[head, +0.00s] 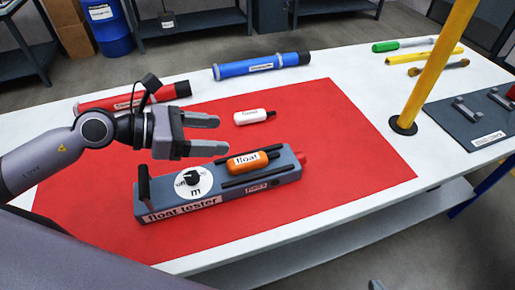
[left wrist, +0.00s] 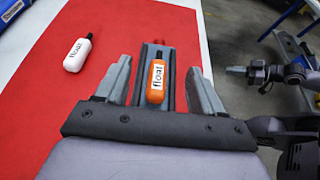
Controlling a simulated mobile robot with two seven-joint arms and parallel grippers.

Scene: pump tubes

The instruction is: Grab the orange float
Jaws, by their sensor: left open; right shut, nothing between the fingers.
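The orange float (head: 248,162) lies in the slot of the grey float tester (head: 206,205), on the red mat. My left gripper (head: 219,135) is open and empty, above and to the left of the float in the head view. In the left wrist view the orange float (left wrist: 157,90) appears between the two spread fingers (left wrist: 157,92), label facing the camera, not gripped. My right gripper (left wrist: 238,71) shows at the right of the left wrist view, shut and empty, away from the tester.
A white float (head: 254,117) lies on the red mat (head: 345,150) behind the tester. A red tube (head: 120,100) and a blue tube (head: 262,65) lie farther back. A yellow post (head: 435,65) stands at the right, near tools (head: 425,57). The mat's right part is clear.

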